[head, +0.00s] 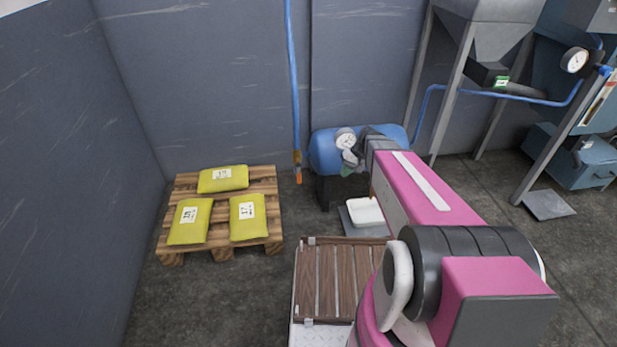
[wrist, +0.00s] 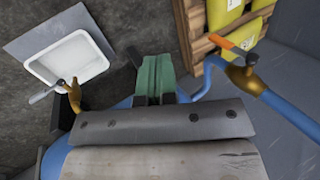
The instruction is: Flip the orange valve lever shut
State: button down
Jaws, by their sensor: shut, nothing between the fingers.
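The orange valve lever (head: 299,177) hangs at the lower end of the blue vertical pipe, left of the blue tank. In the wrist view the lever (wrist: 226,45) is at the upper right, on a brass valve body (wrist: 243,76), and lies roughly along the line of the pipe there. My gripper (wrist: 155,77) has green fingers, shut and empty, and is apart from the lever, to its left in the wrist view. In the head view my gripper (head: 346,170) is in front of the tank, right of the lever, partly hidden by my wrist.
The blue tank (head: 322,152) with a gauge (head: 345,138) stands behind my gripper. A second brass valve (wrist: 74,95) with a grey lever (wrist: 46,92) is near a white tray (wrist: 68,61). A pallet (head: 266,185) with yellow bags stands left of the pipe. Floor shows between them.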

aim_at(299, 173)
jog(key=w+a+f+n+y, duration=0.1)
jog(key=w+a+f+y, duration=0.2)
jog(key=w, duration=0.6)
jog(key=shift+w+a+f+y, duration=0.15)
jog(key=shift+a+y, duration=0.35)
jog(key=shift+a, duration=0.35)
jog(key=a+r+x, duration=0.2)
jog(key=x, duration=1.1)
jog(key=shift+s, duration=0.4)
